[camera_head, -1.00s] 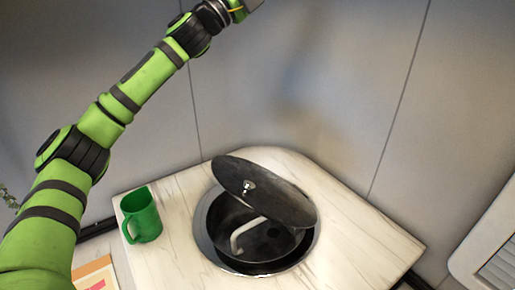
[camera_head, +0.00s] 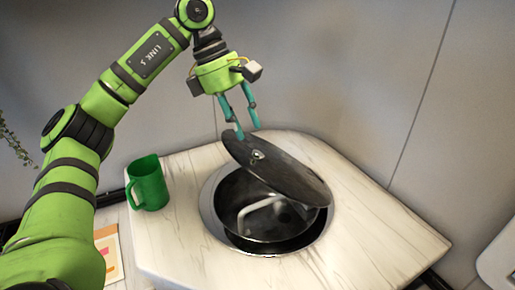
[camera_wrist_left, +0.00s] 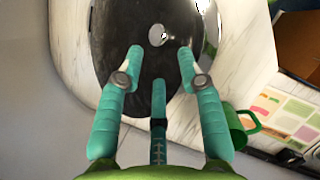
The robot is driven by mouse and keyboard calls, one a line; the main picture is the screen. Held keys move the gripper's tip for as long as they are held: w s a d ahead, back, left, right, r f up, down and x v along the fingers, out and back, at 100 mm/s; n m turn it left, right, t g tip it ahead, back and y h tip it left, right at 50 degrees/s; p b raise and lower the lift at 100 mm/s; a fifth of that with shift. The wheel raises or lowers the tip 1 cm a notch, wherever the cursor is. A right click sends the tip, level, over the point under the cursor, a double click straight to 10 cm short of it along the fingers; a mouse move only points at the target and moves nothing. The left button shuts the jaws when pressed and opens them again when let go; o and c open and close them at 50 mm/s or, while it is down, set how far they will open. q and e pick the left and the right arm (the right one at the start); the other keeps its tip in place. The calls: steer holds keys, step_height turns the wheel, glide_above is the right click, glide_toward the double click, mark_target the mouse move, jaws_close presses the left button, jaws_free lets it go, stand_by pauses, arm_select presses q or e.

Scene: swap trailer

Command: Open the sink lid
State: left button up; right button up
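The sink lid (camera_head: 285,175) is a dark round disc with a small metal knob (camera_head: 257,155). It stands tilted over the round metal sink (camera_head: 207,205), its left edge higher, with the bowl and a bent faucet (camera_head: 262,207) showing beneath. My left gripper (camera_head: 245,132) hangs with its teal fingers pointing down at the lid's raised upper-left edge. In the left wrist view, the open fingers (camera_wrist_left: 161,62) spread over the dark lid surface (camera_wrist_left: 115,45), with the knob ahead. I cannot tell whether they touch it. My right gripper is not in view.
A green mug (camera_head: 150,185) stands on the pale wood-look counter (camera_head: 350,230), left of the sink. A colored paper sheet (camera_head: 107,252) lies lower left. A grey wall (camera_head: 335,70) rises close behind the counter. The counter right of the sink is clear.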

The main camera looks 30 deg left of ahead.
mark_target(255, 151)
arm_select(q)
steer(key=shift+p+x, duration=0.45)
steer(key=shift+x, duration=2.7)
steer(key=shift+r, duration=0.1)
jaws_close()
